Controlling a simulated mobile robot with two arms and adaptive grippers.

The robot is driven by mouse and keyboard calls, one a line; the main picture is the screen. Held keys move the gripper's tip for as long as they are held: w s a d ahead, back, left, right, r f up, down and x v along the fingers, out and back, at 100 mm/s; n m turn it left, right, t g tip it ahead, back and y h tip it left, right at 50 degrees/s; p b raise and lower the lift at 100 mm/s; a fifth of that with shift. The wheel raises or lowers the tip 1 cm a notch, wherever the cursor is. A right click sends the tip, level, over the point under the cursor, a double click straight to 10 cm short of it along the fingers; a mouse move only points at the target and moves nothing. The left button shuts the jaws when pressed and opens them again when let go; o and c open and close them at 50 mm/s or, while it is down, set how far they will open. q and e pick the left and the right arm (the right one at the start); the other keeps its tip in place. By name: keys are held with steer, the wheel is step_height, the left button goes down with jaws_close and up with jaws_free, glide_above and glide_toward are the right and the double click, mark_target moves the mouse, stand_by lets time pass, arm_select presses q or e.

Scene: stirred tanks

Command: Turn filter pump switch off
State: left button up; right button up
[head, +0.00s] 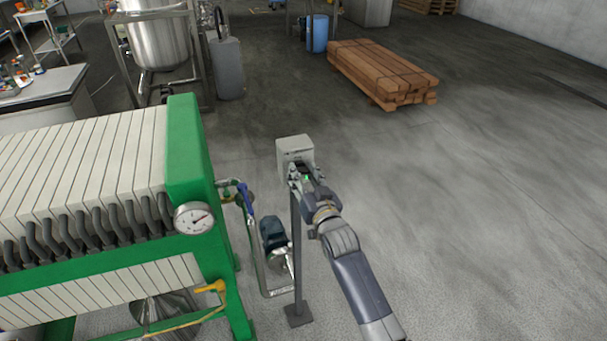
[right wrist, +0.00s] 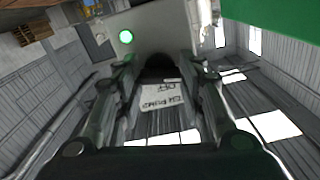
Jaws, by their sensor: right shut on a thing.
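The filter pump switch box (head: 294,147) is a light grey box on top of a dark post. My right gripper (head: 304,178) is at the front of the box. A white label (right wrist: 162,97), partly hidden, shows "PUMP" and "OFF" upside down. The knob's exact angle is hard to tell. My left gripper is not in view.
A green-framed filter press (head: 190,150) with a round gauge (head: 194,218) stands left of the post. A pump motor (head: 274,233) with pipes sits low between them. A stack of wooden beams (head: 380,72) lies farther back. The floor on the right is clear.

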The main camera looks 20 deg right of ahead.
steer(key=m, duration=0.3)
steer(key=shift+m+p, duration=0.3)
steer(key=shift+p, duration=0.1)
steer(key=m, duration=0.3)
steer(key=shift+m, duration=0.3)
steer(key=m, duration=0.4)
steer(key=shift+m+p, duration=0.3)
steer(key=shift+p, duration=0.05)
steer(key=shift+m, duration=1.8)
steer(key=o, duration=1)
steer(key=shift+o, duration=0.2)
steer(key=s, duration=1.2)
steer(key=shift+d, duration=0.15)
